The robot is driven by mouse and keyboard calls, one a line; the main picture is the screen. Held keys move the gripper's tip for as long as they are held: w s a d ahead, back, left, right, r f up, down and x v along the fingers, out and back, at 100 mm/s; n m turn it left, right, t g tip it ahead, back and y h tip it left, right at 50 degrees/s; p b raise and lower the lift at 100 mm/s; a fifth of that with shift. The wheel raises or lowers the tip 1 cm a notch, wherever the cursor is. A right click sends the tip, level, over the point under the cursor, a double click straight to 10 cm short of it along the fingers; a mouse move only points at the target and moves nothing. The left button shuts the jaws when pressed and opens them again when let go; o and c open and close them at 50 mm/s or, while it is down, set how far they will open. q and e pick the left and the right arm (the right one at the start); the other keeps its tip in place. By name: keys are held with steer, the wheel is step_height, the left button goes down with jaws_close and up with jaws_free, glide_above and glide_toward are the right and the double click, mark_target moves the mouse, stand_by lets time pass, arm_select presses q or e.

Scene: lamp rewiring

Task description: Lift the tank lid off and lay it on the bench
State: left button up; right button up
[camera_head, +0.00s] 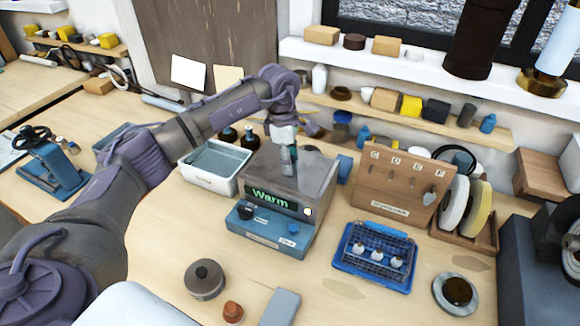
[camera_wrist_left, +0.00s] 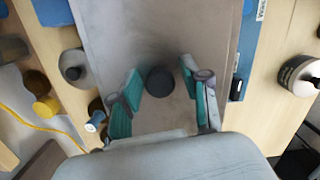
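The tank (camera_head: 270,228) is a blue box with a "Warm" display, standing on the bench. Its grey lid (camera_head: 312,172) lies flat on top; it also fills the middle of the left wrist view (camera_wrist_left: 150,30). A round dark knob (camera_wrist_left: 160,80) stands on the lid. My left gripper (camera_head: 287,158) points down over the lid. In the left wrist view its green-padded fingers (camera_wrist_left: 160,88) are spread on either side of the knob, with gaps showing. The knob is hidden by the gripper in the head view. My right gripper is out of view.
A white basin (camera_head: 216,167) stands left of the tank. A wooden hook board (camera_head: 395,190) and a blue basket (camera_head: 375,258) are to the right. A round grey part (camera_head: 205,279) and a grey block (camera_head: 281,307) lie in front. The bench (camera_head: 160,235) is clear at front left.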

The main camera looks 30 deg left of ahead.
arm_select(q)
jaws_close()
steer(key=shift+r, duration=0.15)
